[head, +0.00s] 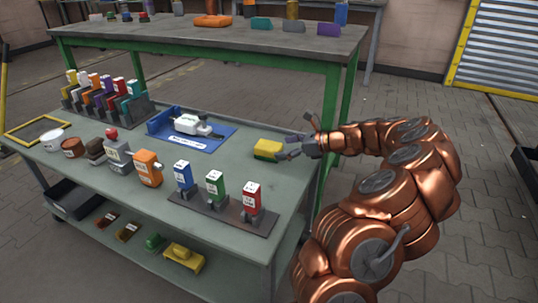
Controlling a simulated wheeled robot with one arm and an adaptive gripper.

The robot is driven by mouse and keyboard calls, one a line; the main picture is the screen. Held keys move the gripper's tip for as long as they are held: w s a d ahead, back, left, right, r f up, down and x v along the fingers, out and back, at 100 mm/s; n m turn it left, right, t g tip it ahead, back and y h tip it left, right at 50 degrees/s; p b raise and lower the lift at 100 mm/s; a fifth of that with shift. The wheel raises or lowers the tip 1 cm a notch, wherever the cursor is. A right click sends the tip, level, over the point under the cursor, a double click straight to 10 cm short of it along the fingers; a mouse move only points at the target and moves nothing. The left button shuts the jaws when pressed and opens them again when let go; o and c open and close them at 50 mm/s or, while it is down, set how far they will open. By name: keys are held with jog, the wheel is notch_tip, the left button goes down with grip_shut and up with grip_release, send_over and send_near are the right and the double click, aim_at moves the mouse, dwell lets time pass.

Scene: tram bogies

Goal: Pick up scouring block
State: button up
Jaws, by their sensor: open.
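A yellow block with a darker green lower part (268,149), which looks like the scouring block, lies near the right edge of the green-grey table top (250,177). My gripper (290,145) is just to its right, with its dark fingers spread and pointing left towards the block. The gripper is open and holds nothing that I can see. I cannot tell whether a fingertip touches the block.
A blue tray (212,145) holds a white device left of the block. A rack with blue, green (215,186) and red containers stands at the front. An orange container (148,168) stands farther left. A green-legged table (200,34) stands behind.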

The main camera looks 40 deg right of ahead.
aim_at(268, 149)
jog(key=b+x, duration=0.3)
jog(key=x, duration=0.2)
jog(key=shift+w+a+f, duration=0.15)
jog(key=shift+w+a, duration=0.05)
jog(key=shift+w, duration=0.2)
jog(key=c, duration=1.2)
